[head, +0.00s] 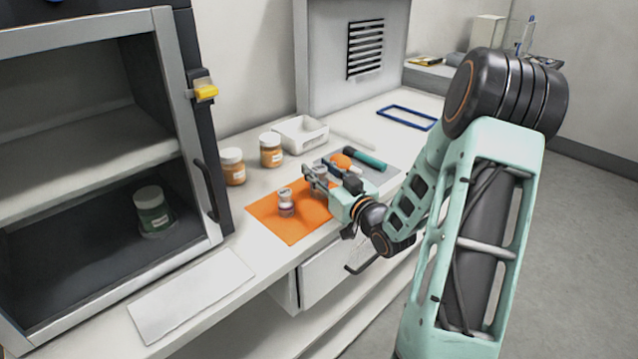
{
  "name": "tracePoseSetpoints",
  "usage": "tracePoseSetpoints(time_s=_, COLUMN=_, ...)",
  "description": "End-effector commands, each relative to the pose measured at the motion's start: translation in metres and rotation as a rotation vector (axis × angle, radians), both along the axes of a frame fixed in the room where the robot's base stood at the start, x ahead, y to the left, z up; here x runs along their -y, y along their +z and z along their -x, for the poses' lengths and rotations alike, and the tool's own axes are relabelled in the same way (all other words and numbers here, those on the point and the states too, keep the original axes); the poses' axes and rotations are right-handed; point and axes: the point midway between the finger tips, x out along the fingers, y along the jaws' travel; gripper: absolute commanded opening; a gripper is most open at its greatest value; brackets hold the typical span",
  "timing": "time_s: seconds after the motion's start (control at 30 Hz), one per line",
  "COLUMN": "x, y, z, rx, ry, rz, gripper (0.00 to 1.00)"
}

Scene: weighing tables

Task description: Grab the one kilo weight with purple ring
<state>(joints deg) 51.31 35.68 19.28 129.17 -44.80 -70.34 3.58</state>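A small metal weight (286,198) with a knob on top stands upright on the orange mat (290,231). A purplish band shows around its lower part; any marking of its mass is too small to read. My gripper (311,178) is just right of the weight, above the mat and apart from the weight. Its grey fingers look spread, with nothing seen between them. The arm reaches in from the right.
A grey tray (385,176) with a teal-handled tool (364,159) lies behind my gripper. Two orange jars (270,150) (232,167) and a white bin (300,134) stand behind the mat. An open cabinet (205,150) stands left. A white board (190,296) lies front left.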

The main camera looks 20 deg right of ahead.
Motion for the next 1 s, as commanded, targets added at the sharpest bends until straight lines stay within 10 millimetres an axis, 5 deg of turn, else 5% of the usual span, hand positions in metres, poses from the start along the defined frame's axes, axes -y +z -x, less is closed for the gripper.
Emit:
tracePoseSetpoints(time_s=0.3, x=0.0000, y=0.0000, z=0.0003, rx=0.000, ry=0.000, rz=0.000, gripper=0.00)
tracePoseSetpoints(time_s=1.0, x=-0.0009, y=0.0072, z=-0.0043, rx=0.007, ry=0.001, rz=0.002, gripper=0.00)
